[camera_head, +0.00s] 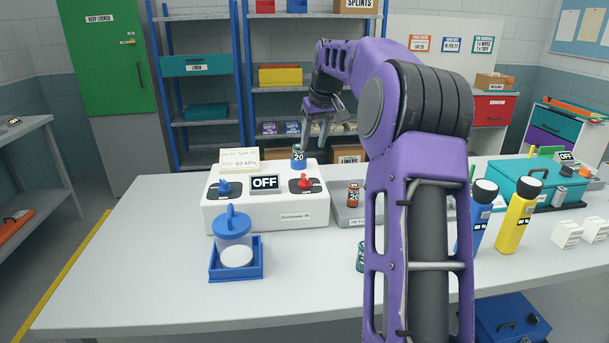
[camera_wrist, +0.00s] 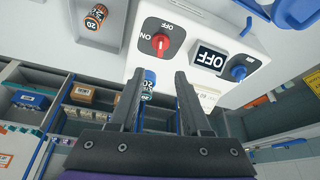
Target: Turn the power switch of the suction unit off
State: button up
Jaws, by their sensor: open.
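The suction unit (camera_head: 265,215) is a white box on the table. It has a blue knob (camera_head: 224,187) at left, a dark display (camera_head: 265,182) reading OFF, and a red knob (camera_head: 305,182) at right. In the wrist view the red knob (camera_wrist: 160,42) sits on a dark plate marked ON and OFF; I cannot tell surely which mark it points at. My gripper (camera_head: 325,115) is open and empty, above and behind the unit, apart from it. In the wrist view my fingers (camera_wrist: 159,80) point toward the red knob's side of the unit.
A blue-capped vial (camera_head: 299,158) marked 20 stands at the unit's rear edge, close to the red knob. A clear blue-lidded jar (camera_head: 234,240) stands in front. An orange vial (camera_head: 353,193) lies or stands in a grey tray (camera_head: 343,219) at right. Shelves stand behind.

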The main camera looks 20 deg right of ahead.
aim_at(305, 175)
jog(key=x, duration=1.3)
jog(key=shift+r+b, duration=0.1)
jog(key=shift+b, duration=0.25)
grip_shut()
